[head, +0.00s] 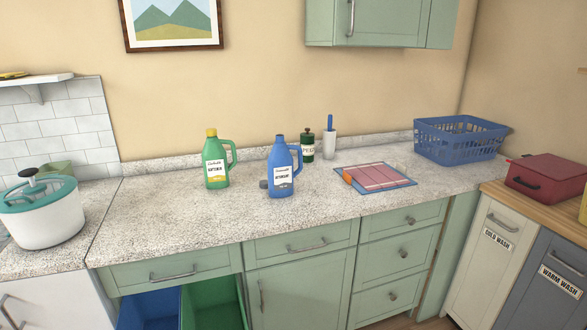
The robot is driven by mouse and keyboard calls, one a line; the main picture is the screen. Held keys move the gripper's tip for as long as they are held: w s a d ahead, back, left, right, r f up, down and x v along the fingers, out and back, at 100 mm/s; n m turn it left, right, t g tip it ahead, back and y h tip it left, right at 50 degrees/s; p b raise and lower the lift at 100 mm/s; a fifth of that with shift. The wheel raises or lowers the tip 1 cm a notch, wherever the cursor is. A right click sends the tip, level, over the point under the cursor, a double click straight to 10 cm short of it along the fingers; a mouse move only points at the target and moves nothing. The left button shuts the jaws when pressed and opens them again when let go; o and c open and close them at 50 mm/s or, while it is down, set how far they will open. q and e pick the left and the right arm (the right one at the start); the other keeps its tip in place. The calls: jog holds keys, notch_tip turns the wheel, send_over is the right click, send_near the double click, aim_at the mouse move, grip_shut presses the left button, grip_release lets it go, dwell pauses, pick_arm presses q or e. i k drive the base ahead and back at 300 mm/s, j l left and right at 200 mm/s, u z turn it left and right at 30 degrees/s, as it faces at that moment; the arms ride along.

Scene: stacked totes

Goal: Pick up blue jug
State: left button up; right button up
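The blue jug (280,168) stands upright on the speckled countertop (225,215), a little left of the middle of the head view. It has a white label on its front and a handle on its right side. Its top looks blue and uncapped, and a small dark grey round piece (264,184) lies beside its left base. A green jug (215,160) with a yellow cap stands upright to its left, apart from it. Neither of my grippers shows in the head view.
A dark green bottle (308,147) and a white holder with a blue handle (329,143) stand behind the blue jug. A pink and blue mat (378,178) lies to the right, before a blue basket (459,140). A white pot (45,215) stands left. Counter in front is clear.

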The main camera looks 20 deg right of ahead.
aim_at(281, 174)
jog(key=i+l, duration=0.15)
jog(key=l, duration=0.25)
jog(key=i+l, duration=0.15)
jog(key=l, duration=0.2)
jog(key=i+l+z, duration=0.1)
jog(key=l, duration=0.3)
jog(key=i+l, duration=0.45)
jog(key=l, duration=0.3)
jog(key=i+l, duration=0.15)
jog(key=l, duration=0.2)
jog(key=i+l+z, duration=0.1)
jog(key=l, duration=0.25)
jog(key=i+l, duration=0.05)
jog(key=i, duration=0.05)
